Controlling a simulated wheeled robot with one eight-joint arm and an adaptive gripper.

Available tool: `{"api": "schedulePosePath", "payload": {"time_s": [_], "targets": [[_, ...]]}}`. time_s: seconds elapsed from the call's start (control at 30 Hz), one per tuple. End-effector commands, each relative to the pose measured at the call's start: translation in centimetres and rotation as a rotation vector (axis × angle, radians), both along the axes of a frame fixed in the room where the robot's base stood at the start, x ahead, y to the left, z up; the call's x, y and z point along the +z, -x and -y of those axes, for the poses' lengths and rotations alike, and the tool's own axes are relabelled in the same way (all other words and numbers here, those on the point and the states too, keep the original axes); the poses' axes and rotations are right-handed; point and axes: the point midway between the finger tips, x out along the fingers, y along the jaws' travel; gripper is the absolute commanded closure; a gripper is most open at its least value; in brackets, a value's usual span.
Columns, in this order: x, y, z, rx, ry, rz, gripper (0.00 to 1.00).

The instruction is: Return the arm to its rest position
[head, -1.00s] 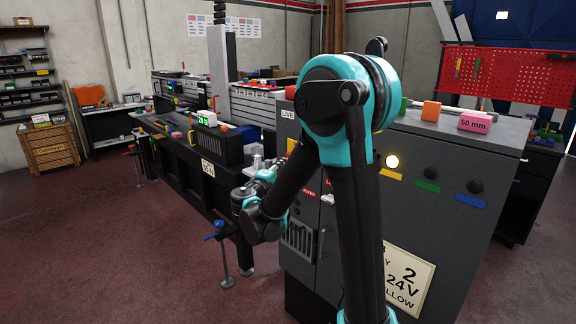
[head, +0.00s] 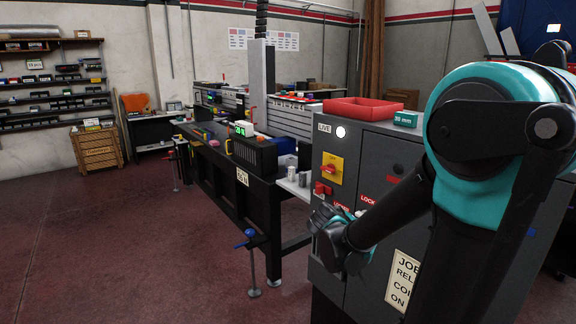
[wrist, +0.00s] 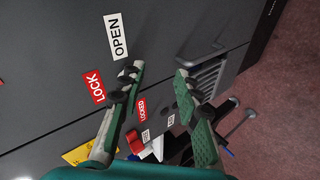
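My arm (head: 475,130), teal and black, reaches across the right side of the head view. Its wrist end hangs low in front of the grey control cabinet (head: 395,155). In the wrist view my gripper (wrist: 158,75) shows two green-and-grey fingers spread apart with nothing between them. Behind the fingers is the cabinet front (wrist: 55,50), with an OPEN label (wrist: 115,36) and a red LOCK label (wrist: 94,86).
The cabinet carries a yellow panel with a red switch (head: 330,168), a red tray (head: 362,108) and a green block (head: 406,119). A black workbench (head: 215,180) with a clamp (head: 250,240) stands left of it. The floor (head: 110,245) at left is clear.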

Motion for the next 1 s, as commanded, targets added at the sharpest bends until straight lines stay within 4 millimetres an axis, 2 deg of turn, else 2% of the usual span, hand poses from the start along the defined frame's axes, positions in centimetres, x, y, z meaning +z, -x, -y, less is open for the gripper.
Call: {"api": "schedulePosePath", "payload": {"time_s": [0.03, 0.07, 0.2, 0.3, 0.4, 0.5, 0.6, 1.0], "targets": [[-1.6, 2.6, 1.0, -0.047, -0.093, -0.032, 0.67], [-2.6, 3.9, 1.2, -0.070, -0.152, -0.051, 0.67], [-6.5, 10.1, 0.7, -0.173, -0.428, -0.123, 0.67], [-8.4, 13.5, -0.7, -0.230, -0.601, -0.156, 0.67], [-9.6, 15.8, -2.2, -0.268, -0.737, -0.176, 0.67], [-10.1, 17.2, -3.4, -0.291, -0.822, -0.186, 0.67], [-10.3, 17.7, -3.9, -0.300, -0.861, -0.191, 0.67], [-10.3, 17.7, -3.9, -0.300, -0.863, -0.191, 0.67]]}}
